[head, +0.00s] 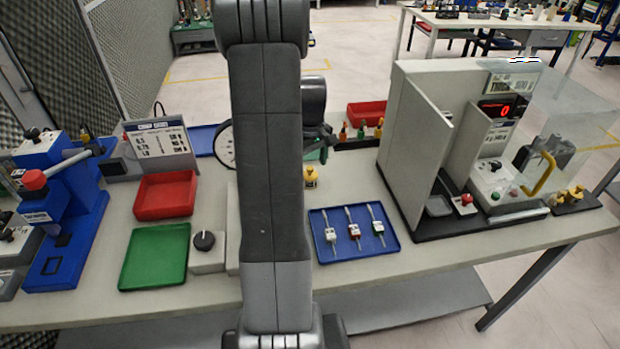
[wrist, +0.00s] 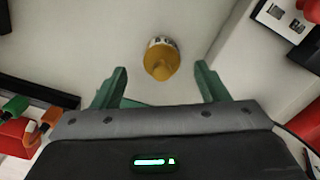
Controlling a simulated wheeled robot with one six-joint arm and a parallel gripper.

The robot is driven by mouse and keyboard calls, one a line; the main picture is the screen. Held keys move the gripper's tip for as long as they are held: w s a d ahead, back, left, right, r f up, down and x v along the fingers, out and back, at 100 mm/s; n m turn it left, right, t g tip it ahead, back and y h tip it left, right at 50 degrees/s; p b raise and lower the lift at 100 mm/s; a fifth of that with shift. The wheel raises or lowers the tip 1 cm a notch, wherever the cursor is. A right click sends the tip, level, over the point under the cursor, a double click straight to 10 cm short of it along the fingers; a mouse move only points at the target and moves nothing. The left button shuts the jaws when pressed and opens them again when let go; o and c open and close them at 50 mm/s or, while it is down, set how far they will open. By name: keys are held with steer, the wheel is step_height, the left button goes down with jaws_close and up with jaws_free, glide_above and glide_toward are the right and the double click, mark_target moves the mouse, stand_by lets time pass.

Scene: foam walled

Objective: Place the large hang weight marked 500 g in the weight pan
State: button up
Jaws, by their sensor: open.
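A brass-yellow weight with a white label band (head: 310,176) stands on the table just below my gripper in the head view. In the wrist view the weight (wrist: 161,58) shows from above, between and slightly beyond the fingertips. The marking on its label is too small to read. My gripper (wrist: 161,68) is open and empty, with green fingers apart on either side of the weight and not visibly touching it. In the head view my gripper (head: 320,150) is partly hidden by my arm. I cannot clearly identify the weight pan; my arm covers part of the bench.
A white round dial (head: 226,146) stands left of my arm. A blue tray (head: 325,250) holds three labelled tools. A red tray (head: 165,195) and green tray (head: 155,255) lie left. A walled machine (head: 415,130) stands right, with small brass weights (head: 572,195) beside it.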

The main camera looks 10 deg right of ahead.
steer(key=shift+a+f+p, duration=0.1)
steer(key=shift+f+p, duration=0.25)
steer(key=shift+f, duration=1.95)
jaws_close()
step_height(320, 180, up, 10)
steer(key=shift+f+b, duration=0.1)
steer(key=shift+b, duration=0.4)
